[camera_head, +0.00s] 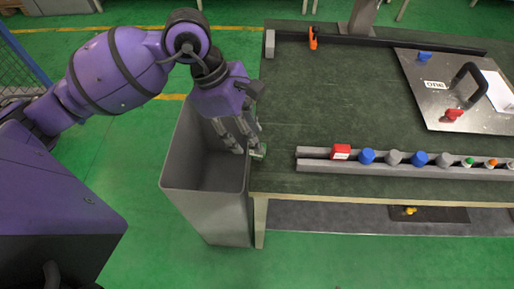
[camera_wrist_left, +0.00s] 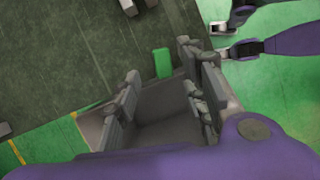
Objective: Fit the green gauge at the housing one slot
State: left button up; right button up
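A small green block (camera_head: 259,152), which looks like the green gauge, lies at the table's left front corner. It also shows in the left wrist view (camera_wrist_left: 162,63), lying on the dark table top near the edge. My left gripper (camera_head: 244,148) points down beside it, over the grey bin. The left wrist view shows its fingers apart (camera_wrist_left: 160,75), with the green block just beyond the tips and nothing held. The metal housing plate (camera_head: 440,110) at the back right has a label, a black handle, a blue piece and a red piece. My right gripper is not identifiable.
A grey bin (camera_head: 205,180) stands against the table's left side, under my left gripper. A grey rail (camera_head: 310,165) along the table's front holds a red gauge (camera_head: 341,152) and several coloured knobs. The table's (camera_head: 320,95) left middle is clear.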

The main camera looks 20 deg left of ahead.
pick_arm(q)
jog(key=shift+s+p+x, duration=0.1)
jog(key=shift+p+x, duration=0.05)
jog(key=shift+x, duration=1.05)
jog(key=shift+s+p+x, duration=0.15)
jog(key=shift+x, duration=1.05)
jog(key=shift+a, duration=0.1)
grip_shut()
